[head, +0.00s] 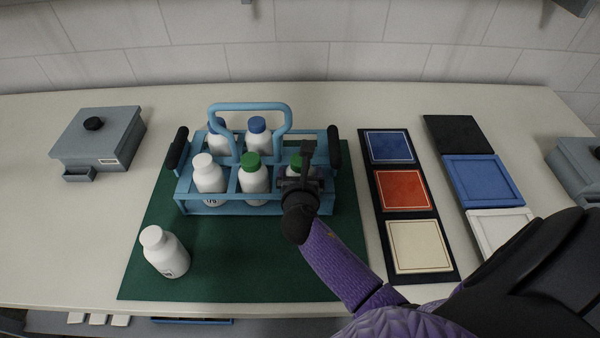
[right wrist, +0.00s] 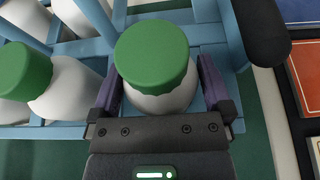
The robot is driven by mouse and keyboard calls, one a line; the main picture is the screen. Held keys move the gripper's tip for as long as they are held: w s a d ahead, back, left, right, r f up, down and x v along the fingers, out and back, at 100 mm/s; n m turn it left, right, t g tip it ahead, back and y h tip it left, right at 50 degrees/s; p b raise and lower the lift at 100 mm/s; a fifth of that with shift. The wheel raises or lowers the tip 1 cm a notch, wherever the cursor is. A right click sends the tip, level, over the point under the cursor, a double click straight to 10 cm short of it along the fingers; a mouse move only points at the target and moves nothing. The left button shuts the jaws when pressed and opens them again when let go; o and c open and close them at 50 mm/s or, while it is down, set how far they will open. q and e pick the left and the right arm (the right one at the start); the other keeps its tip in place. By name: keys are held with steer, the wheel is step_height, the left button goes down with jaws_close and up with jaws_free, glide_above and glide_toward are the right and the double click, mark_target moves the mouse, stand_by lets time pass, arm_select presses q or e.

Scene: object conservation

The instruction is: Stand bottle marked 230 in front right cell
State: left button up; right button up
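A white bottle with a green cap (right wrist: 152,55) stands upright in the front right cell of the blue carrier (head: 220,207); its cap also shows in the head view (head: 296,161). My right gripper (head: 300,178) is at this bottle, with one finger on each side of its body in the right wrist view (right wrist: 160,100). I cannot tell whether the fingers press on it. Its marking is hidden. Another white bottle (head: 166,254) with a white cap stands on the green mat (head: 240,262), front left; its marking is too small to read. My left gripper is not in view.
The carrier holds a white-capped bottle (head: 208,176) front left, a green-capped one (head: 253,182) front middle, and blue-capped ones (head: 257,137) behind. A tall handle (head: 250,106) rises over it. Coloured panels (head: 403,190) lie right; a grey box (head: 95,140) stands left.

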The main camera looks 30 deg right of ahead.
steer(key=shift+r, duration=0.1)
steer(key=shift+s+a+r, duration=0.15)
steer(key=shift+s+r, duration=0.05)
steer(key=p+v, duration=0.3)
steer(key=v, duration=0.8)
steer(key=shift+s+a, duration=0.15)
